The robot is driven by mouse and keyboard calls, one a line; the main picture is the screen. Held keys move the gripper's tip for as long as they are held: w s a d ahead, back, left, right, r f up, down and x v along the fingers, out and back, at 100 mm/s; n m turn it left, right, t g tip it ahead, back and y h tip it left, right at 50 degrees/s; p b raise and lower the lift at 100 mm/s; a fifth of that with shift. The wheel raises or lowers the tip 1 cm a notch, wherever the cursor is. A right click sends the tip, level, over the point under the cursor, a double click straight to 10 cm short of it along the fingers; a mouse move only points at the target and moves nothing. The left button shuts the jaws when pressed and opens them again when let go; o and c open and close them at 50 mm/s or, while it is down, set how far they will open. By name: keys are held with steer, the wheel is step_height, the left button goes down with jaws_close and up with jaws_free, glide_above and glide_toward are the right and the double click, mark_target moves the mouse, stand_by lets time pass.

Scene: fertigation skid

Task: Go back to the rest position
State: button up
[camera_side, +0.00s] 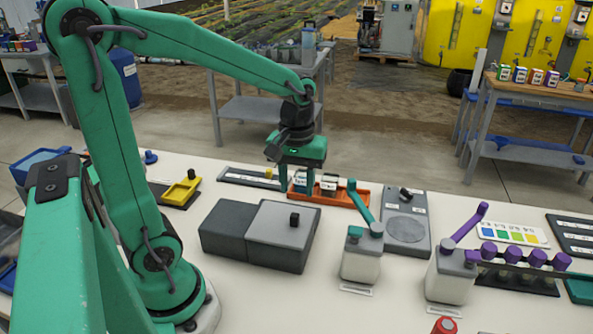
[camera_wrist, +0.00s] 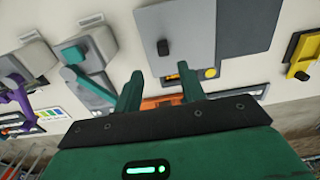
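My gripper (camera_side: 300,180) hangs pointing down over the orange tray (camera_side: 347,197) at the back of the white table. In the wrist view its two green fingers (camera_wrist: 160,90) stand apart, and no held object shows between them. Small white-labelled containers (camera_side: 329,183) are in or at the tray, close to the fingers in the side view; whether a finger touches one I cannot tell. Part of the orange tray (camera_wrist: 160,103) shows between and beyond the fingers in the wrist view. My arm is stretched out from its base at the left.
A dark grey box with a knobbed lid (camera_side: 283,223) stands in front of my gripper. A teal-handled dispenser (camera_side: 361,258), a purple-handled one (camera_side: 449,275) and a grey scale-like plate (camera_side: 405,225) stand to the right. A yellow holder (camera_side: 180,190) lies left. Bare table remains at the front.

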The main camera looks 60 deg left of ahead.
steer(key=shift+r, duration=0.1)
steer(key=shift+s+d+r+m+t, duration=0.25)
steer(key=shift+s+r+m+t, duration=0.1)
steer(key=shift+r+m, duration=0.15)
steer(key=s+d+r+m+t, duration=0.3)
steer(key=s+r+m+t, duration=0.2)
steer(key=s+m, duration=0.2)
steer(key=shift+d+r+m, duration=0.2)
steer(key=shift+m, duration=0.3)
